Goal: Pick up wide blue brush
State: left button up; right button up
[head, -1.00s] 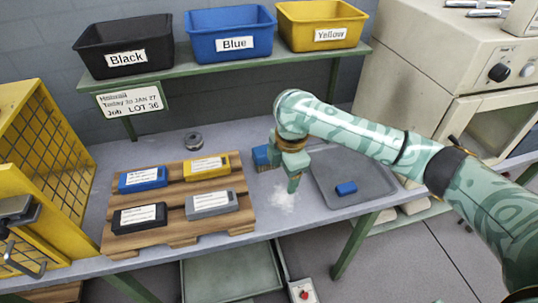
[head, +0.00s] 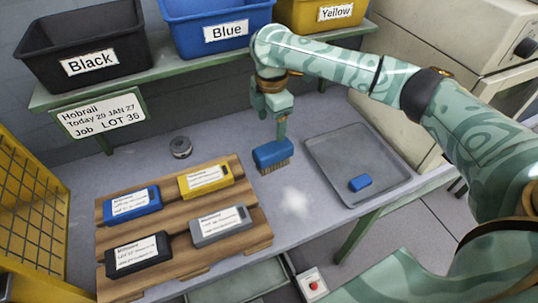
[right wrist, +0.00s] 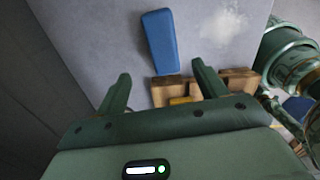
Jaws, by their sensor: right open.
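The wide blue brush (head: 272,154) has a blue block top and brown bristles. It stands bristles down on the grey table, right of the wooden pallet. My right gripper (head: 274,122) is just above and behind it in the head view. In the right wrist view the brush (right wrist: 159,42) lies ahead of the open, empty fingers of my right gripper (right wrist: 160,85), apart from them. My left gripper is not in view.
A wooden pallet (head: 182,225) holds blue, yellow, black and grey labelled blocks. A grey tray (head: 335,150) with a small blue block (head: 360,183) lies to the right. White powder (head: 294,201) lies in front of the brush. A shelf with labelled bins (head: 215,28) overhangs the back.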

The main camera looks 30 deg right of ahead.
aim_at(274, 147)
notch_tip(274, 147, down, 7)
jog(key=shift+r+b, duration=0.15)
jog(key=shift+b, duration=1.1)
jog(key=shift+w+f, duration=0.1)
jog(key=shift+f, duration=0.2)
jog(key=shift+f+b, duration=0.4)
jog(key=shift+f, duration=0.05)
jog(key=f+b, duration=0.2)
jog(key=f, duration=0.1)
jog(key=f+b, duration=0.1)
jog(key=shift+s+d+f, duration=0.3)
jog(key=shift+s+f, duration=0.05)
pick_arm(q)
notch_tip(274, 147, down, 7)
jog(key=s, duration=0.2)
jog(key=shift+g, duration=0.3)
pick_arm(e)
jog(key=shift+r, duration=0.25)
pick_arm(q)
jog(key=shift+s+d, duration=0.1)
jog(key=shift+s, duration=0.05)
pick_arm(e)
jog(key=c, duration=1.1)
